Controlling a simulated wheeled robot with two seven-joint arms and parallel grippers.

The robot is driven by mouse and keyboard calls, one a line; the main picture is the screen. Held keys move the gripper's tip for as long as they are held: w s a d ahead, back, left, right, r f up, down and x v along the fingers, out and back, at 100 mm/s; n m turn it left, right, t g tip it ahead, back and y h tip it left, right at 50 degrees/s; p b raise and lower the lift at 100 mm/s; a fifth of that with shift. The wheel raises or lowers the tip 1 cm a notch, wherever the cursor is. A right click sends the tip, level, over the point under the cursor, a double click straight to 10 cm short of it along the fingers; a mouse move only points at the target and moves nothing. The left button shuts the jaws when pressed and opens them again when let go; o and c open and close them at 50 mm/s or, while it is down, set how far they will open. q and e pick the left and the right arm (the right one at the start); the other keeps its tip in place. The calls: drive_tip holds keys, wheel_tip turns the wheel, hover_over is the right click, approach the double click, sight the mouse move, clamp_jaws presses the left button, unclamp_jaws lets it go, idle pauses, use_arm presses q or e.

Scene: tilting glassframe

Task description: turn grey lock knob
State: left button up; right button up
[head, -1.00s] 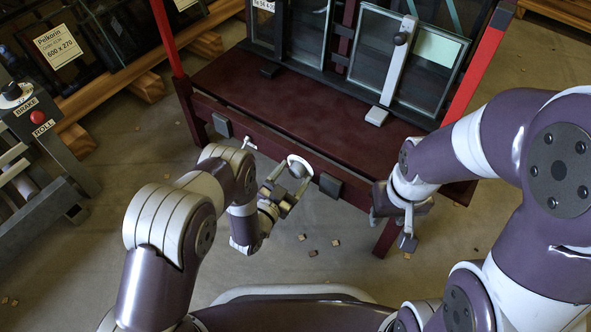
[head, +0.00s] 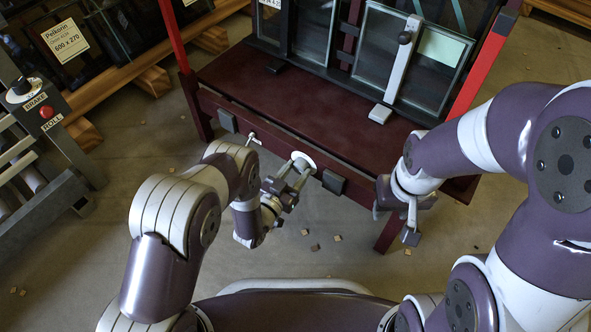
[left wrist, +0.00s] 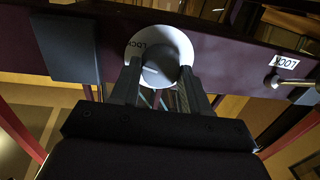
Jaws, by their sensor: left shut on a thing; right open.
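The grey lock knob (left wrist: 160,73) sits on a round white disc marked LOCK (left wrist: 178,42), on the front rail of the dark red frame. In the head view the disc (head: 305,160) shows at the rail, and the knob is mostly hidden by my fingers. My left gripper (left wrist: 158,84) is shut on the knob, one finger on each side; it also shows in the head view (head: 296,177). My right gripper (head: 396,220) is open and empty, in front of the rail's right part.
Glass panes (head: 385,50) stand on the red tabletop (head: 300,100). A brake and roll panel (head: 38,105) stands left. Small chips lie on the floor.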

use_arm(q)
drive_tip(key=n+p, duration=0.2)
drive_tip(key=n, duration=0.2)
drive_tip(key=shift+a+r, duration=0.1)
drive_tip(key=shift+r, duration=0.05)
drive_tip(key=n+p, duration=0.1)
drive_tip(key=n, duration=0.4)
drive_tip(key=shift+w+n+g+p, duration=0.1)
drive_tip(key=shift+n+g+p, duration=0.2)
drive_tip(key=shift+g+p, duration=0.1)
drive_tip(key=n+p, duration=0.1)
drive_tip(key=n, duration=0.4)
drive_tip(key=shift+a+h, duration=0.1)
drive_tip(key=shift+h, duration=0.3)
drive_tip(key=n, duration=0.5)
drive_tip(key=shift+w+f+h, duration=0.1)
drive_tip(key=shift+f+h, duration=0.15)
drive_tip(key=shift+h, duration=0.05)
drive_tip(key=o, duration=1.1)
drive_tip(key=shift+c, duration=0.2)
